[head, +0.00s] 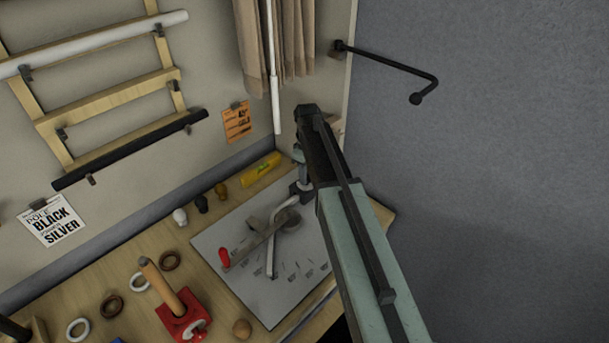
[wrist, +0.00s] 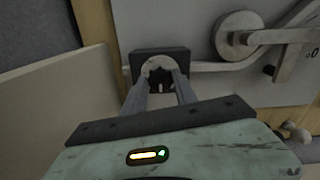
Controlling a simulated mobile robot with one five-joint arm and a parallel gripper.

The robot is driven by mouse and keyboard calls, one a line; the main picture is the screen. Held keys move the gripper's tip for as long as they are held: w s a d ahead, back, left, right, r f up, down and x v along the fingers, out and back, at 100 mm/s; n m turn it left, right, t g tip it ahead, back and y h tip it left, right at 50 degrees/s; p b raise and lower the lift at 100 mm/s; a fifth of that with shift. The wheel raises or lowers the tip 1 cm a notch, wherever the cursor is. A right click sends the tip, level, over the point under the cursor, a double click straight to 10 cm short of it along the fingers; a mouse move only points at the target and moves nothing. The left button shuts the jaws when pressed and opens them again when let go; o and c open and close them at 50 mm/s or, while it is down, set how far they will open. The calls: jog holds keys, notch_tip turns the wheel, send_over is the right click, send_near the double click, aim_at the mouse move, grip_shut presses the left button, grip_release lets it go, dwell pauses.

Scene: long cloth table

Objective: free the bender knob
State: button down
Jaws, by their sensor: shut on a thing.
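The bender (head: 270,240) is a grey plate on the table with a round wheel, a lever with a red handle and a pale bent rod. In the wrist view, a pale round knob (wrist: 158,65) sits at a dark block (wrist: 140,57) at the plate's edge. My gripper (wrist: 163,83) has its two fingers closed on either side of the knob. In the head view, my gripper (head: 299,165) reaches down over the plate's far right corner, and my arm hides part of it. The knob itself cannot be made out there.
The bender's wheel (wrist: 238,35) and rod lie right of my gripper in the wrist view. A red stand (head: 183,318) with a wooden post, several rings and a yellow box (head: 261,168) are on the table. A black wall arm (head: 390,62) projects at upper right.

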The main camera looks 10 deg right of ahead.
jog(key=shift+w+a, duration=0.1)
jog(key=shift+a, duration=0.05)
jog(key=c, duration=1)
grip_release()
jog(key=shift+o, duration=0.2)
jog(key=shift+r, duration=0.1)
notch_tip(320, 180, up, 8)
jog(key=p, duration=0.7)
jog(key=shift+f+p, duration=0.2)
jog(key=shift+p, duration=0.2)
